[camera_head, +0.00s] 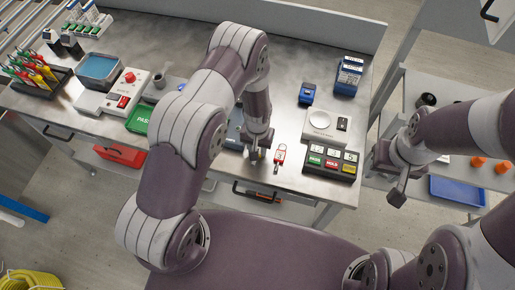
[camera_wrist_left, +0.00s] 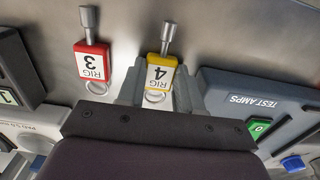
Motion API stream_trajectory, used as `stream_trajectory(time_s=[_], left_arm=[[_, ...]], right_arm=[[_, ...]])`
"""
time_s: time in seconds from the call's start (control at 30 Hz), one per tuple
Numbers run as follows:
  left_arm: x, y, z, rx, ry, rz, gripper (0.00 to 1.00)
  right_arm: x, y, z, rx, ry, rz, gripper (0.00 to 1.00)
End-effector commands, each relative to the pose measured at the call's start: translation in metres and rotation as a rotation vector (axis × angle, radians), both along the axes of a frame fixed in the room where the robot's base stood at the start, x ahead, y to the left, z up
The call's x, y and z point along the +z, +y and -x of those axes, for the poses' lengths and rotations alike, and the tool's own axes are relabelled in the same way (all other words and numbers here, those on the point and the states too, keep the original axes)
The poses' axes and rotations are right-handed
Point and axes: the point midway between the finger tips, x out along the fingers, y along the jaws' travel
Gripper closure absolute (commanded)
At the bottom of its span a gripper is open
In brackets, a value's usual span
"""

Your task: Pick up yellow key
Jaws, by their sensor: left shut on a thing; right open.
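The yellow key (camera_wrist_left: 161,74) has a yellow-edged tag reading RIG 4, a metal shaft and a ring. In the left wrist view it sits between the fingers of my left gripper (camera_wrist_left: 158,91), which is shut on it. In the head view my left gripper (camera_head: 257,150) is low over the front of the steel table, and I cannot make out the yellow key there. A red key (camera_wrist_left: 92,62) marked RIG 3 lies beside it; it also shows in the head view (camera_head: 279,156). My right gripper (camera_head: 391,182) is open and apart from the table, at the right.
A dark box with HOLD and other coloured labels (camera_head: 331,162) stands right of the red key. A grey TEST AMPS unit (camera_wrist_left: 256,98) is close to my left gripper. A white scale-like device (camera_head: 320,124) and blue boxes (camera_head: 348,76) stand farther back. A blue tray (camera_head: 458,190) lies on the right shelf.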

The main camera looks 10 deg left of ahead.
Motion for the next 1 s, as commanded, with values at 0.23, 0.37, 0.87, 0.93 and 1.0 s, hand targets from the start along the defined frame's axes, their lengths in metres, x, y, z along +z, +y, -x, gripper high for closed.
stream_trajectory(time_s=[0.23, 0.37, 0.87, 0.93, 1.0], left_arm=[[0.021, 0.0, -0.001, 0.0, -0.004, 0.001, 0.94], [0.044, -0.011, -0.001, -0.006, -0.004, 0.001, 0.94], [0.105, -0.111, 0.004, -0.002, -0.002, 0.001, 0.94], [0.108, -0.115, 0.005, -0.001, 0.0, 0.0, 0.94], [0.11, -0.117, 0.005, 0.0, 0.0, 0.0, 0.94]], right_arm=[[-0.008, 0.0, 0.0, 0.0, 0.0, 0.0, 0.57], [-0.017, 0.0, 0.0, 0.0, 0.0, 0.0, 0.57], [-0.04, 0.0, 0.0, 0.0, 0.0, 0.0, 0.57], [-0.04, 0.0, 0.0, 0.0, 0.0, 0.0, 0.57], [-0.04, 0.0, 0.0, 0.0, 0.0, 0.0, 0.57]])
